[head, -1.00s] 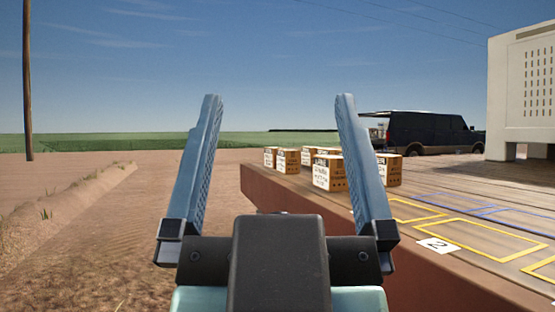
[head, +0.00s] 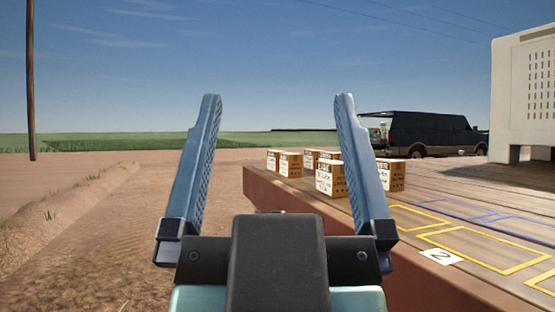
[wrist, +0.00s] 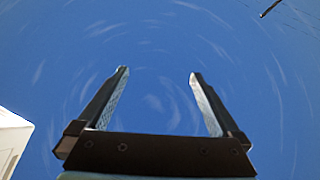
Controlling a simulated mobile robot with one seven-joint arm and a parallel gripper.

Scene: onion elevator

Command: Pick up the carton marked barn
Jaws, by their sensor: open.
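The front carton (head: 329,178) is partly behind my right finger. Another carton (head: 391,174) stands to its right, and a pair (head: 290,164) stands to the left. The lettering is too small to tell which carton is marked barn. My gripper (head: 277,98) is open and empty, raised in front of the platform and well apart from the cartons. The wrist view shows its fingers (wrist: 158,74) spread against empty sky.
The platform (head: 405,275) fills the right side, with yellow and blue outlined rectangles and a card marked 2 (head: 441,257). A white vented cabinet (head: 522,100) stands on it at the right. A dark van (head: 430,132) is parked behind. Bare dirt (head: 110,240) lies open at left.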

